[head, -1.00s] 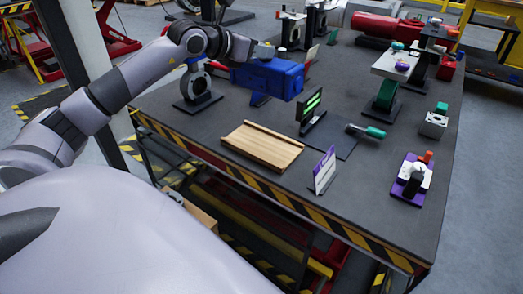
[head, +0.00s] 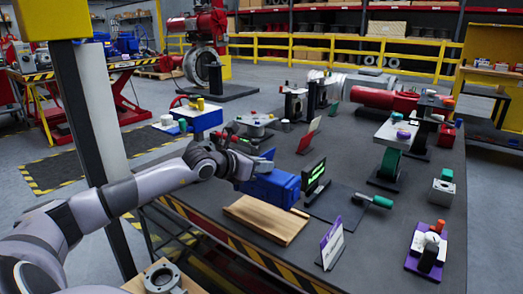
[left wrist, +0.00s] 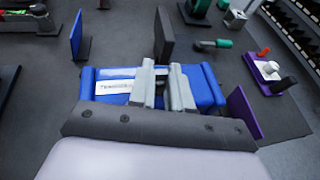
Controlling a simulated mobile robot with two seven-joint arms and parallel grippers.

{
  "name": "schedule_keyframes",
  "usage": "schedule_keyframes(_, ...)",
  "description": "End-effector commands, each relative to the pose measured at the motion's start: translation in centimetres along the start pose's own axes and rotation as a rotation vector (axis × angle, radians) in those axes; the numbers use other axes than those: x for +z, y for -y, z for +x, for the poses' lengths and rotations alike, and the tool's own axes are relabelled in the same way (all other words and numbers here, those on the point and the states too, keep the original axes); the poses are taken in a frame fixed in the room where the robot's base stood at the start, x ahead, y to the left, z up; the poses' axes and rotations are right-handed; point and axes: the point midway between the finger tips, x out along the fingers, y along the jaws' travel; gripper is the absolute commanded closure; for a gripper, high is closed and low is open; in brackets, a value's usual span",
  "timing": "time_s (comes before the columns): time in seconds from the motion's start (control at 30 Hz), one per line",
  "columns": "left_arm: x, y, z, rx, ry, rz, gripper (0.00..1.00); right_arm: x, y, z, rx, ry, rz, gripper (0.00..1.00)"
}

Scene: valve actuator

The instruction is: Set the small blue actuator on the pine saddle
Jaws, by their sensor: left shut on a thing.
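The small blue actuator (head: 277,188) is held by my left gripper (head: 243,176), above the table at the far edge of the pine saddle. In the left wrist view the gripper's fingers (left wrist: 162,90) are shut on the blue actuator (left wrist: 205,82), which has a white label at its left. The pine saddle (head: 264,222) is a flat wooden block with raised side edges, lying empty near the table's front edge. The actuator's lower edge overlaps the saddle's far edge in the head view; I cannot tell whether they touch. My right gripper is out of view.
A black panel with green markings (head: 314,178) stands right of the actuator. A purple-and-white sign (head: 332,243) stands right of the saddle. A green-handled tool (head: 375,200) lies on a dark mat (head: 335,205). Another blue unit (head: 203,120) stands at the back left.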

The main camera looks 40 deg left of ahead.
Motion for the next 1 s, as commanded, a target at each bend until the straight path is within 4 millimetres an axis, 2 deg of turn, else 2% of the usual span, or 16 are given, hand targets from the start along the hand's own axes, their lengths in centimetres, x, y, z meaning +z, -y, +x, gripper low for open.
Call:
schedule_keyframes(0.27,-0.9,-0.1,0.5,0.001,0.021,0.003,1.00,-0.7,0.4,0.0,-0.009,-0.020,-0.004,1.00)
schedule_keyframes(0.6,-5.3,-0.1,2.1,0.000,0.021,0.003,1.00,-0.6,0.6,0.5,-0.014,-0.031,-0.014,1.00)
schedule_keyframes(0.93,-5.8,-0.1,2.3,0.001,0.022,0.003,1.00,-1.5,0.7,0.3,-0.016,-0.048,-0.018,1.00)
schedule_keyframes(0.97,-6.6,0.0,2.4,0.000,0.002,0.001,0.72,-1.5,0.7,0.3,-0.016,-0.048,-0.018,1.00)
schedule_keyframes(1.0,-6.6,0.0,2.4,0.000,0.002,0.001,0.59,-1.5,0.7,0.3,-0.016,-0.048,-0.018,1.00)
